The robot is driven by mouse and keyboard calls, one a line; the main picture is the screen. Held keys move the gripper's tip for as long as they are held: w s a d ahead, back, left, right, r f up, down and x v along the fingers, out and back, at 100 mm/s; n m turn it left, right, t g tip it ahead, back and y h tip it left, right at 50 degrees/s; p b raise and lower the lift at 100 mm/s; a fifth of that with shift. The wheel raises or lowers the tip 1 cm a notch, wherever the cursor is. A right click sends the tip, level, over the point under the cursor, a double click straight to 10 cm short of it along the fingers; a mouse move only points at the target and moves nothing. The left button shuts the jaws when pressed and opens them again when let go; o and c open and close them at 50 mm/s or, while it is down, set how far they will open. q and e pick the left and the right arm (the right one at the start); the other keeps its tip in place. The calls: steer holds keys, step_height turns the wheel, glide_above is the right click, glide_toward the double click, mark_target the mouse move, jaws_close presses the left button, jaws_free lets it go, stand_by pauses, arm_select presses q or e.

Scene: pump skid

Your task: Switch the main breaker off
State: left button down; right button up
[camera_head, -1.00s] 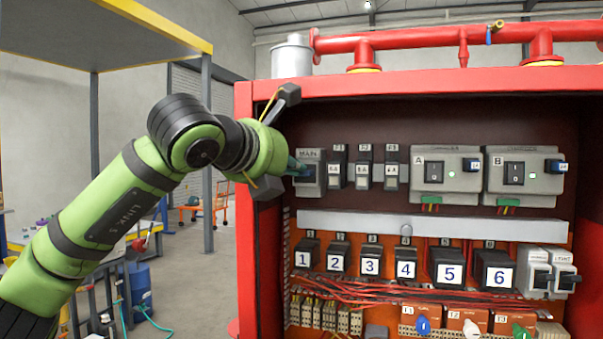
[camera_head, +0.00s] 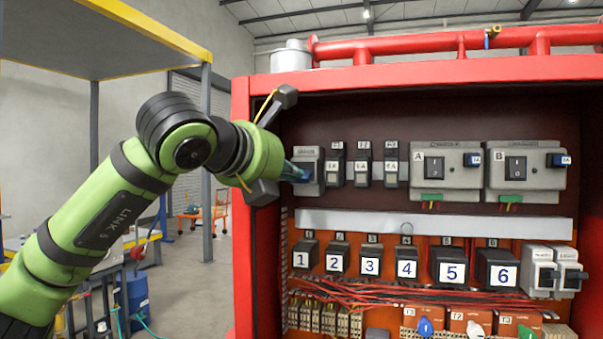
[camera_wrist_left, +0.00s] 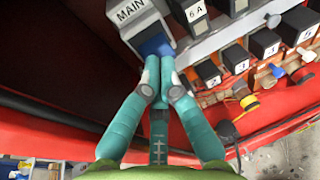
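The main breaker (camera_head: 310,168) is a grey box at the upper left inside the red cabinet. The wrist view shows its MAIN label (camera_wrist_left: 130,10) and the dark blue handle (camera_wrist_left: 154,43) below the label. My left gripper (camera_head: 293,172) reaches in from the left, its teal fingertips at the breaker's front. In the wrist view the fingers (camera_wrist_left: 159,78) are together at the lower edge of the blue handle; I cannot tell whether they touch it. The gripper partly hides the breaker in the head view. My right gripper is not in view.
Small breakers (camera_head: 362,167) stand right of the main breaker, then grey units A (camera_head: 446,172) and B (camera_head: 525,173). Numbered black blocks (camera_head: 370,262) line the row below a grey duct (camera_head: 440,224). The red cabinet side wall (camera_head: 242,200) is close beside my wrist.

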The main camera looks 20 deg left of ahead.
arm_select(q)
steer(key=v, duration=0.2)
steer(key=b+v, duration=0.1)
steer(key=d+b+v, duration=0.1)
steer(key=v, duration=0.1)
steer(key=shift+s+f, duration=0.15)
steer(key=shift+s, duration=0.35)
steer(key=shift+a, duration=0.1)
